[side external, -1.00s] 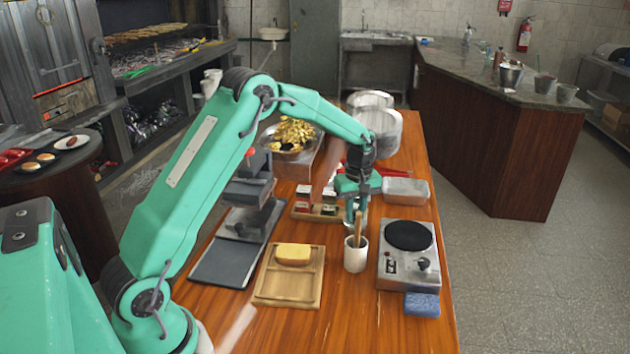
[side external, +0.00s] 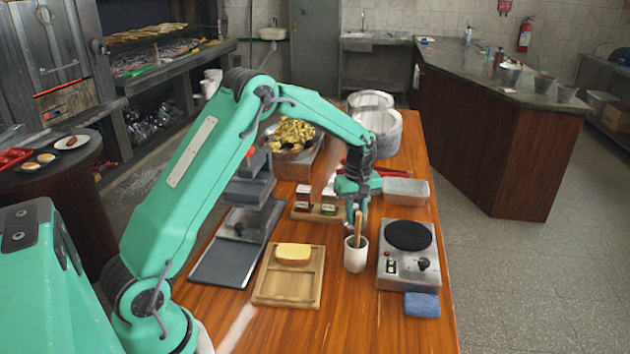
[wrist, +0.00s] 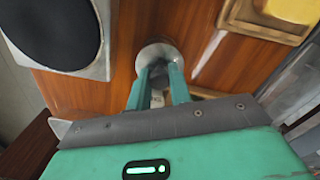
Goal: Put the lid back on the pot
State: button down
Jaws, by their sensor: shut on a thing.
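My gripper (side external: 354,212) points down over the right half of the table, just behind a white cup (side external: 356,258) with a wooden handle standing in it. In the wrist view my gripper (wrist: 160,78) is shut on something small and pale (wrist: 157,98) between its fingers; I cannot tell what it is. The pale round cup (wrist: 157,55) lies just beyond the fingertips. Two large pale metal pots (side external: 381,132) stand at the back of the table, and I cannot make out their tops clearly. I cannot identify a lid for certain.
A hot plate (side external: 391,277) stands right of the cup, with a blue sponge (side external: 422,305) in front. A wooden tray (side external: 312,286) with a yellow block (side external: 293,254) lies left. Jars (side external: 303,197), a metal container (side external: 405,191) and a food-filled pan (side external: 292,152) stand farther back.

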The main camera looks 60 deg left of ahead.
dwell(0.8)
jog(key=c, duration=0.7)
grip_release()
jog(key=shift+r, duration=0.1)
jog(key=shift+r, duration=3.4)
grip_shut()
